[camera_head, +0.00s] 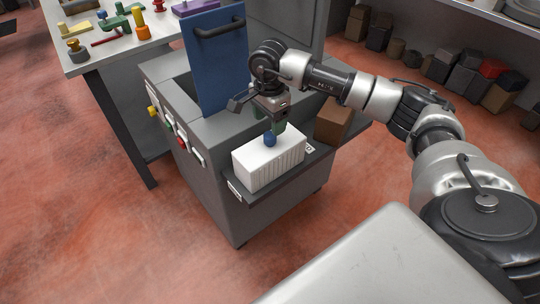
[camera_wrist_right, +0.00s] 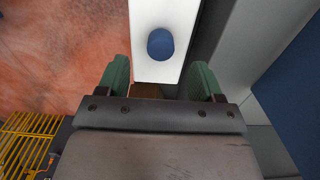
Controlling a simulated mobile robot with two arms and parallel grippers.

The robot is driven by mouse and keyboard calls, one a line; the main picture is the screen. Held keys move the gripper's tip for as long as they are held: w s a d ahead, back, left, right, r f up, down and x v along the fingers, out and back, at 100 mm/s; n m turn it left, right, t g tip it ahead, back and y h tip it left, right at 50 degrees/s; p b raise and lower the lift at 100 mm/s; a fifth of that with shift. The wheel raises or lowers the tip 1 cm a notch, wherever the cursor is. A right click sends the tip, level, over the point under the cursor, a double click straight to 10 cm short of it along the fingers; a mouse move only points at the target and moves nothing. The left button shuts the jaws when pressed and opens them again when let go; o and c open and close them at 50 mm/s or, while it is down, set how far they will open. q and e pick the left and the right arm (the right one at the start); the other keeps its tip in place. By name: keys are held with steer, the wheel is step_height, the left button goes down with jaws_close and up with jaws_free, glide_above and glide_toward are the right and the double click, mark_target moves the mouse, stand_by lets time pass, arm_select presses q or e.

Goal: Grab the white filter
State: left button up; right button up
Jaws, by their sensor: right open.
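The white filter (camera_head: 262,168) is a white box with ribbed sides and a blue knob (camera_head: 270,139) on top. It sits on a grey ledge (camera_head: 283,184) of the grey cabinet. In the right wrist view the filter's white top (camera_wrist_right: 162,12) and its blue knob (camera_wrist_right: 160,44) lie just ahead of the fingers. My right gripper (camera_head: 278,126) is just above the filter, close to the knob. Its green fingers (camera_wrist_right: 159,72) are apart with nothing gripped between them. My left gripper is out of view.
A brown box (camera_head: 333,121) stands behind the filter on the right. A blue upright panel (camera_head: 214,65) with a handle rises behind the gripper. A table (camera_head: 100,58) with tools is at upper left, and a shelf (camera_head: 470,38) with boxes below is at upper right.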

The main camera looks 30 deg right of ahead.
mark_target(270, 134)
step_height(270, 134, down, 7)
steer(key=shift+d+r+p, duration=0.1)
steer(key=shift+r+p, duration=0.1)
steer(key=shift+p, duration=0.15)
steer(key=shift+c, duration=0.3)
steer(key=shift+w, duration=0.1)
jaws_close()
